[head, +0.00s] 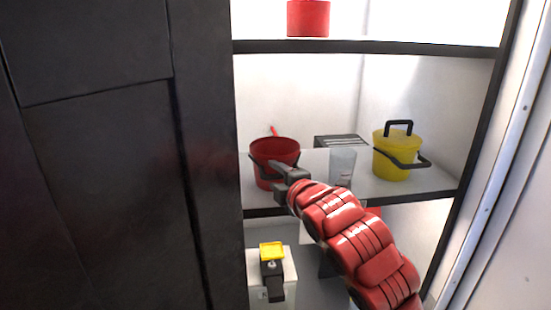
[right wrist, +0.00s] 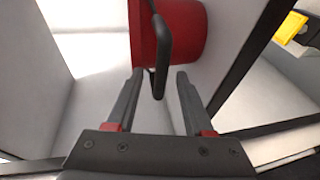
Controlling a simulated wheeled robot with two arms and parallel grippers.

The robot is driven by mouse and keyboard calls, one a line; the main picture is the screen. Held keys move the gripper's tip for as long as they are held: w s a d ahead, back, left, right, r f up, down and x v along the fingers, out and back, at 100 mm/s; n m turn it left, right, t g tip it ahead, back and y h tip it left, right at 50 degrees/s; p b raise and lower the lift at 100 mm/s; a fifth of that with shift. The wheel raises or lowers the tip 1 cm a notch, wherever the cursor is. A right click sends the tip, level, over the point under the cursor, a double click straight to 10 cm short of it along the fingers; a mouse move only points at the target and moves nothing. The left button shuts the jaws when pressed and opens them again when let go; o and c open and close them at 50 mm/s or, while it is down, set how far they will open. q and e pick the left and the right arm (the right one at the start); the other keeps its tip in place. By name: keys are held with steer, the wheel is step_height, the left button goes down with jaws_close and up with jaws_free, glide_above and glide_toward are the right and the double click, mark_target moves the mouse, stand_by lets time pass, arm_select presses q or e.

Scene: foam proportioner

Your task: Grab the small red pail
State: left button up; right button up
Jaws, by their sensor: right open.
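The small red pail (head: 268,148) stands on the middle shelf at the left, with its black handle hanging across its front. My right gripper (head: 279,167) is at the front of the pail, near the handle, and hides part of it. In the right wrist view the red pail (right wrist: 186,30) is just beyond the fingers. The black handle (right wrist: 165,40) reaches down to between the two fingertips (right wrist: 160,74). The fingers are apart, and I see no grip on the handle. My left gripper is not in view.
A red container (head: 308,19) is on the upper shelf. A dark door (head: 100,160) borders the left. Below is a white box with a yellow-topped part (head: 271,251).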

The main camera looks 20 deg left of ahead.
steer(key=shift+w+a, duration=0.2)
steer(key=shift+w, duration=0.05)
steer(key=shift+c, duration=0.3)
jaws_close()
stand_by(1.0)
